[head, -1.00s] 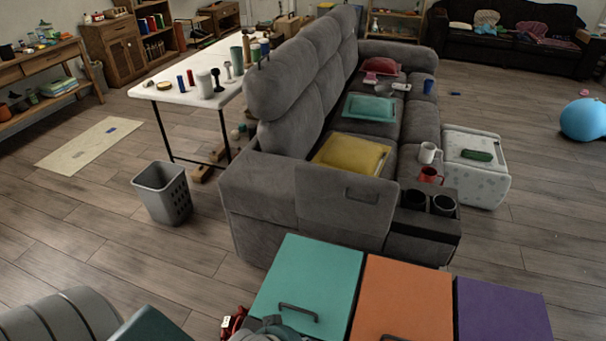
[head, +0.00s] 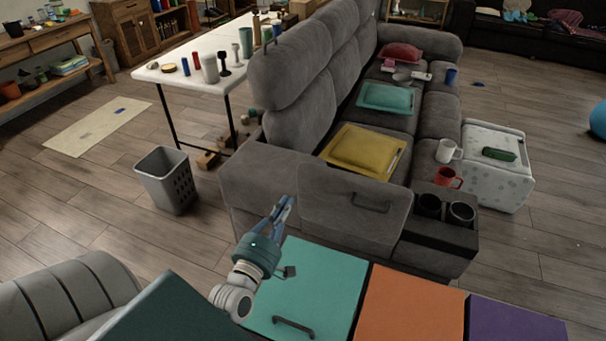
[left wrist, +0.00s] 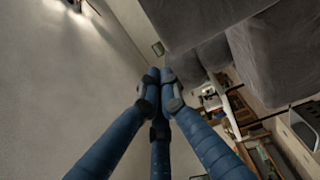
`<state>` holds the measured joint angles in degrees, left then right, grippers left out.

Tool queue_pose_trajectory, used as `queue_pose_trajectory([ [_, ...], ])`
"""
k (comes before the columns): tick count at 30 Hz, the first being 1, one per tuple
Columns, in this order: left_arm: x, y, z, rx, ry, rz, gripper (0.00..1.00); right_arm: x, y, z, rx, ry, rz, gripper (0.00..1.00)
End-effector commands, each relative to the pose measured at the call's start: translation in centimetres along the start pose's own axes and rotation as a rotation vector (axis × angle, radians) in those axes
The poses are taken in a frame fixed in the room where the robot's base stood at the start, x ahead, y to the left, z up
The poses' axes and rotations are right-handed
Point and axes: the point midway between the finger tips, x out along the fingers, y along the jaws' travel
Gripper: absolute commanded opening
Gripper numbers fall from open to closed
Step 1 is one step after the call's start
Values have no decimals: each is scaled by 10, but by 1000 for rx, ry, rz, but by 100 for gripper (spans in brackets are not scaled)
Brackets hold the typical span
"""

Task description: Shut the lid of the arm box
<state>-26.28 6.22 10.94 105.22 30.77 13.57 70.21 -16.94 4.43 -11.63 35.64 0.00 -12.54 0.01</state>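The arm box is at the near end of the grey sofa (head: 265,185). A grey panel with a dark handle, which looks like its lid (head: 340,215), shows its broad face toward me beside the cup holders (head: 445,208). How far it stands open, and the inside of the box, I cannot tell. My left gripper (head: 284,205) is in front of the sofa arm, just left of the panel, with its fingers pointing up. In the left wrist view its blue fingers (left wrist: 161,82) meet at the tips with nothing between them. My right gripper is out of view.
Teal (head: 310,285), orange (head: 410,305) and purple (head: 515,322) flat tops fill the near foreground. A grey basket (head: 165,182) stands on the floor left of the sofa. A white table (head: 195,75) is behind it. Open floor lies left and right.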

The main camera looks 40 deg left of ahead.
Motion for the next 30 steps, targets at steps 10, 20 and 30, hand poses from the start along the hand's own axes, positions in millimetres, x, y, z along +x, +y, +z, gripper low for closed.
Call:
queue_pose_trajectory([
  [10, 77, 2, 1, 3, -1, 2, 0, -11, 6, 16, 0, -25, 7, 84],
  [20, 112, 0, 1, 5, -2, -2, 0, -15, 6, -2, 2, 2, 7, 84],
  [30, 114, 0, 1, 4, -2, -1, 0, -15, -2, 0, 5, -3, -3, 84],
])
